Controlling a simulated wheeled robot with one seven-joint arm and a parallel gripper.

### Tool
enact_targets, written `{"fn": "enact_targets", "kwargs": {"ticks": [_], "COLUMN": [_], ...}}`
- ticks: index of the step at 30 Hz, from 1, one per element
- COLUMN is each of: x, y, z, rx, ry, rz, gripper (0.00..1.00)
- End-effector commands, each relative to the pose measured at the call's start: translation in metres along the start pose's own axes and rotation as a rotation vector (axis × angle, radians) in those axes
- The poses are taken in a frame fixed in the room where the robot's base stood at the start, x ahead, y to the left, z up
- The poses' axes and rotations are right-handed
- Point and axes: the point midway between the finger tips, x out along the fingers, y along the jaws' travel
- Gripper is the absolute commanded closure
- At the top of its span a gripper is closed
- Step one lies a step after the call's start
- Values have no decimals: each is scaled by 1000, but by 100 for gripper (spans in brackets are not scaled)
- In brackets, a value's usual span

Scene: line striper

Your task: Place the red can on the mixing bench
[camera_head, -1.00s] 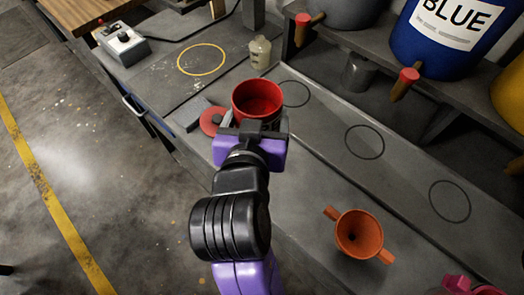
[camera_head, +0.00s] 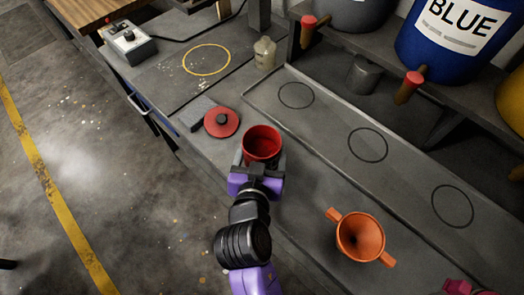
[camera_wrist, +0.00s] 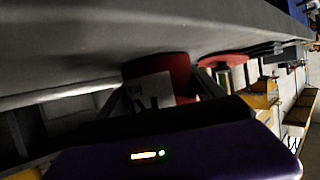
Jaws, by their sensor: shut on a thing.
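The red can (camera_head: 262,137) is open at the top, upright, and shows a dark red inside in the head view. My gripper (camera_head: 257,166) is shut on it from the near side. In the wrist view the can (camera_wrist: 172,72) shows between the fingers of my gripper (camera_wrist: 162,95), with a pale label on its side. The can is over or on the near part of the grey mixing bench (camera_head: 325,203); I cannot tell if its base touches. My gripper hides its lower near side.
A red lid with a black knob (camera_head: 221,122) and a grey block (camera_head: 197,113) lie left of the can. An orange funnel (camera_head: 360,237) stands at right. A pale bottle (camera_head: 264,53) stands behind. Ringed spots on the bench are clear. A shelf with taps (camera_head: 410,77) overhangs the back.

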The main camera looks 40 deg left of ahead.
Motion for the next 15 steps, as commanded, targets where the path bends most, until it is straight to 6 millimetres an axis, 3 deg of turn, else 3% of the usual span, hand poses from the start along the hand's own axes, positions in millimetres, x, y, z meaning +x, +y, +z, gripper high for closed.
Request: {"fn": "enact_targets", "kwargs": {"ticks": [10,11,14,15], "x": [2,2,1,1], "y": [0,1,1,1], "z": [2,3,2,2], "rx": [1,1,1,0], "ry": [4,0,0,0], "rz": [1,1,1,1], "gripper": [95,20,1,1]}}
